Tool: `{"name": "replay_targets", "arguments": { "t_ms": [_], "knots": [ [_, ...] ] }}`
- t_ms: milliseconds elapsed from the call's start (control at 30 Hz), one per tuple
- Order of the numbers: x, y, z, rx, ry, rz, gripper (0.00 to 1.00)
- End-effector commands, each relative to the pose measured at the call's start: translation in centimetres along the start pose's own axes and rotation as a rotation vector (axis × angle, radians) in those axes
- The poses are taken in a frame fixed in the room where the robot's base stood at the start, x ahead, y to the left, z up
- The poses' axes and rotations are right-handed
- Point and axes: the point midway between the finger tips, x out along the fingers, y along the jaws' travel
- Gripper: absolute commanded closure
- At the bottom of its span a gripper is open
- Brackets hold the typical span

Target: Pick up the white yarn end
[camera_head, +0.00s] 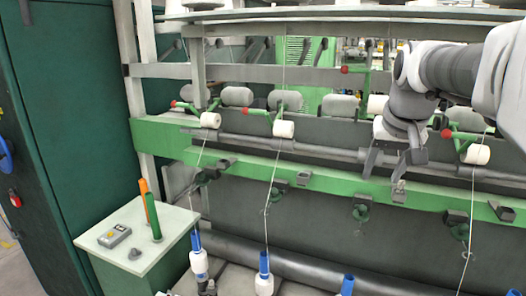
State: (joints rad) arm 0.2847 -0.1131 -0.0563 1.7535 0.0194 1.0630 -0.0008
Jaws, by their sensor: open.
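My gripper (393,166) hangs open at the right of centre, fingers pointing down, in front of the green rail of the spinning frame. A white roller (378,128) shows partly behind it. Thin white yarn strands (272,178) run down from other white rollers at the left and at the right (472,205). I cannot make out a loose white yarn end, nor a strand below the roller behind my gripper. A blue tube (347,284) stands below at the bottom edge, and its lower part is cut off.
Blue tubes with white yarn (199,262) stand at lower left. Dark guide brackets (362,209) stick out below the green rail (330,185). Red-tipped green levers (464,135) project near the rollers. A small table (105,260) carries a grey box and orange and green sticks. A green cabinet (75,100) fills the left.

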Motion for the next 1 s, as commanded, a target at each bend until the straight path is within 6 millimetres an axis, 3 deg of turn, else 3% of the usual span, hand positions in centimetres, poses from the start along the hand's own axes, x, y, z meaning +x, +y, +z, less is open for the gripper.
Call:
{"name": "replay_targets", "arguments": {
  "t_ms": [33,200,333,533,667,1000],
  "knots": [
    [-1.6,0.9,-2.2,0.017,-0.008,0.012,0.44],
    [-2.9,3.7,-6.8,0.058,-0.028,0.042,0.44],
    [-3.2,5.3,-8.8,0.079,-0.039,0.058,0.44],
    [-2.8,6.3,-9.8,0.090,-0.046,0.067,0.44],
    [-0.8,6.4,-9.6,0.091,-0.049,0.068,0.44],
    [6.4,6.9,-9.3,0.089,-0.049,0.067,0.44]
  ]
}}
